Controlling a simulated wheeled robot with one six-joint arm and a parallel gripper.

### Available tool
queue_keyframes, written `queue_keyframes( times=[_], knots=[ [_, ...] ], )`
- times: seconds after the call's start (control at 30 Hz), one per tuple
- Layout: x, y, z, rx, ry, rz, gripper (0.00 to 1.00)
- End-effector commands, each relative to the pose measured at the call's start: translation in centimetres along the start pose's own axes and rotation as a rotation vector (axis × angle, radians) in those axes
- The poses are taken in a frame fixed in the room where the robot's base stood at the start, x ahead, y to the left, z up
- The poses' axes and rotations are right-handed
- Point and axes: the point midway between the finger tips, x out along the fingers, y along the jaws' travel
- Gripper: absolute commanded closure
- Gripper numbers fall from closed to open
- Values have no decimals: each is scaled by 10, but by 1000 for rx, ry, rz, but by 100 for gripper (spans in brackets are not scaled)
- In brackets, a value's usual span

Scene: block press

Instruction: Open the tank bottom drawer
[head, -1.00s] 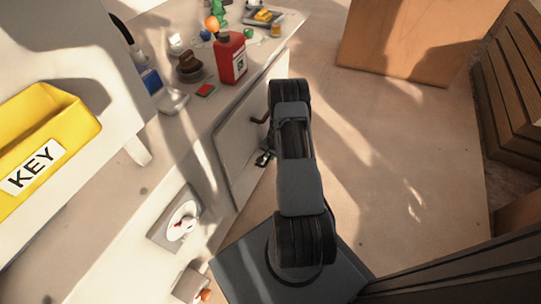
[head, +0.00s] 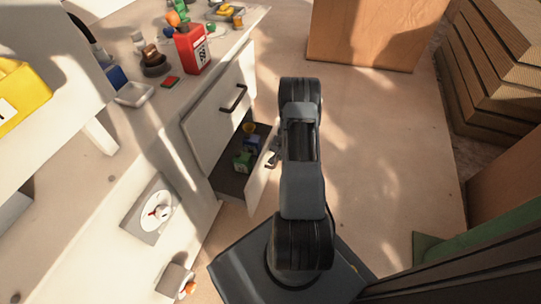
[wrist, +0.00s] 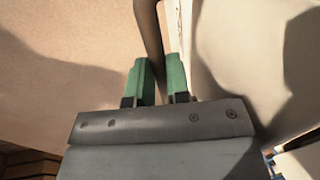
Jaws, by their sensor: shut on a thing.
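The bottom drawer (head: 262,180) of the white cabinet is pulled out, and its dark inside shows in the head view. A green block (head: 243,161), a blue block (head: 253,144) and a yellow round thing (head: 249,127) lie in it. My gripper (wrist: 160,72) is shut on the drawer's dark bar handle (wrist: 149,28), which passes between the green fingers in the wrist view. In the head view my gripper (head: 274,154) is at the drawer's front, partly hidden by my arm.
The upper drawer (head: 220,108) is closed, with a dark handle. A red bottle (head: 192,50) and small items stand on the worktop above. A wooden box (head: 365,35) stands on the floor at the back, and stacked brown slabs (head: 495,75) at right. Floor between is clear.

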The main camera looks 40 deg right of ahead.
Motion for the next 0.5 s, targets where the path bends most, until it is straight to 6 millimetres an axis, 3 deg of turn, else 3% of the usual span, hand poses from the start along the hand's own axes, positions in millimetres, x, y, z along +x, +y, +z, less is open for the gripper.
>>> queue_keyframes(
  times=[0.2, 0.5],
  knots=[
    [-6, 33, -2, 4, 3, 0, 100],
    [-12, 64, -1, -1, 3, 0, 100]
  ],
)
